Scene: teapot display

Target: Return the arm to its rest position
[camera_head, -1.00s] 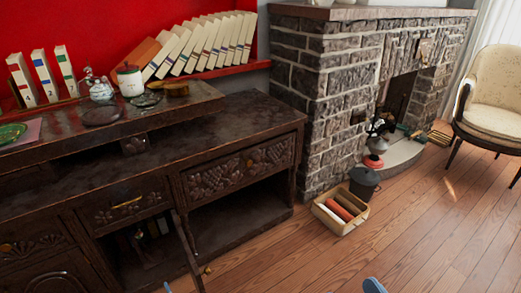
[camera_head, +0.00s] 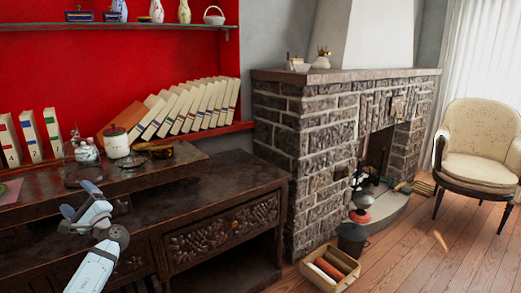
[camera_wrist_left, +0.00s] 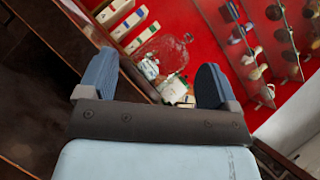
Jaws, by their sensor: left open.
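My left gripper (camera_head: 80,199) is raised in front of the dark carved sideboard (camera_head: 215,195), at the lower left of the head view. Its blue fingers are spread, with nothing between them. In the left wrist view, my left gripper (camera_wrist_left: 155,82) is also open and empty. Beyond its fingers there are a clear glass vessel (camera_wrist_left: 170,50) and a white jar (camera_wrist_left: 176,92), both apart from the fingers. The white jar (camera_head: 116,142) stands on the sideboard's raised top in the head view. My right gripper does not show.
A row of books (camera_head: 190,106) leans against the red wall. A wall shelf (camera_head: 120,26) holds small vases and a basket. The stone fireplace (camera_head: 320,150) is to the right, with a box of rolls (camera_head: 331,268) and a dark bucket (camera_head: 352,240) before it. A cream chair (camera_head: 480,140) stands far right.

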